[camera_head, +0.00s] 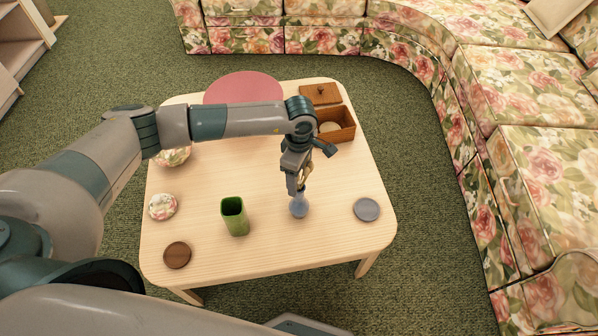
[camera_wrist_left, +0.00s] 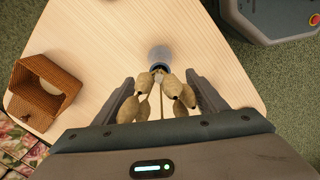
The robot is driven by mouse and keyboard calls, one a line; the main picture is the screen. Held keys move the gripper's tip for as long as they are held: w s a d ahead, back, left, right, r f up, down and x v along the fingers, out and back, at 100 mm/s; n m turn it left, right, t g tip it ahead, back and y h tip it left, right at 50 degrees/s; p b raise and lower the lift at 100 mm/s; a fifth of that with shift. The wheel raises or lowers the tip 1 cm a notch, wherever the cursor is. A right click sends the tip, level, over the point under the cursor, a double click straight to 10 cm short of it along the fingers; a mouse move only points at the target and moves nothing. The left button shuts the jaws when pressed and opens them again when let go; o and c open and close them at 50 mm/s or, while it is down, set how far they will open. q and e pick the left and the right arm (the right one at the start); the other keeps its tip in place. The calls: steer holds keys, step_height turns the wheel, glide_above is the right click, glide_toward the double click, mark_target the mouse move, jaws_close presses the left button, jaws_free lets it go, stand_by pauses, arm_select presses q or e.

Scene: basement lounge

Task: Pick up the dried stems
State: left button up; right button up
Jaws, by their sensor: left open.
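The dried stems (camera_wrist_left: 158,100) carry several tan seed heads and stand in a small blue-grey vase (camera_head: 299,206). The vase is upright on the light wood table, and its mouth also shows in the left wrist view (camera_wrist_left: 160,57). My left gripper (camera_head: 299,188) is just above the vase. In the left wrist view its two open fingers (camera_wrist_left: 160,92) stand one on each side of the stems, with gaps between. In the head view the gripper partly hides the stems. My right gripper is not in view.
On the table (camera_head: 270,240) stand a green cup (camera_head: 235,216), a grey-blue disc (camera_head: 367,209), a brown disc (camera_head: 177,255), a floral disc (camera_head: 163,206), a pink round mat (camera_head: 243,88) and an open brown box (camera_head: 343,124) beside its lid (camera_head: 320,94). A floral sofa (camera_head: 520,170) borders the right.

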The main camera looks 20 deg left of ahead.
arm_select(q)
steer(key=c, duration=1.1)
steer(key=shift+o, duration=0.2)
steer(key=shift+r, duration=0.15)
